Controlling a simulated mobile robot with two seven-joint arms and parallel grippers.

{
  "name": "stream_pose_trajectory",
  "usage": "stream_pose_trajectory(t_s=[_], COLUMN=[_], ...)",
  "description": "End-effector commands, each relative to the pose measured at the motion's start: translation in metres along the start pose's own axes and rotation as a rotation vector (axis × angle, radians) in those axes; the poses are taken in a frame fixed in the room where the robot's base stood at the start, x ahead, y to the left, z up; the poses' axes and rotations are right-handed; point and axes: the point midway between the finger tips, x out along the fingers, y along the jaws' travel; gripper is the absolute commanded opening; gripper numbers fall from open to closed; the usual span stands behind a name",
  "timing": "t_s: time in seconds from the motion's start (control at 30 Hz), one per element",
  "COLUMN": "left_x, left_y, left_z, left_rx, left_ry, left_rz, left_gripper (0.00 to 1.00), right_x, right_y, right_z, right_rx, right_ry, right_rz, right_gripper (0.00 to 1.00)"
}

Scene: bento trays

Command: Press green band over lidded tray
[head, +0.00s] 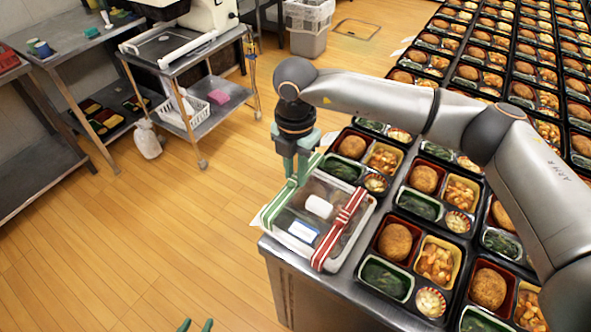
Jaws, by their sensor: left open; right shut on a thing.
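The lidded tray (350,254) sits at the near left corner of the metal table, with a clear lid. A red-and-white band with a bow (331,239) lies across its right part. The green-and-white band (272,209) runs along the tray's left end. My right gripper (297,179) points down at the far part of the green band and is shut on it. Whether the band's far side sits around the tray is hidden by the fingers. My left gripper (196,326) shows only its fingertips at the bottom edge, open and empty, over the floor.
Rows of open bento trays (393,249) fill the metal table (300,277) right of and behind the lidded tray. My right arm crosses above them. A steel cart (180,55) stands at the back left.

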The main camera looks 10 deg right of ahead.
Motion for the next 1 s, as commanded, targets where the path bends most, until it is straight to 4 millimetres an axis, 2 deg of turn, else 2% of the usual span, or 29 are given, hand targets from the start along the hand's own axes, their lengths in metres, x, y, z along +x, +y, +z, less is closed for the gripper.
stream_pose_trajectory(t_s=[1.0], left_x=[0.0068], left_y=[-0.0004], left_z=[0.0076], left_rx=[0.0], left_ry=[0.0], left_rz=[0.0], left_gripper=[0.5], right_x=[0.0083], right_y=[-0.0001], right_z=[0.0008], right_rx=[0.0], right_ry=[0.0], right_rz=[0.0], right_gripper=[0.0])
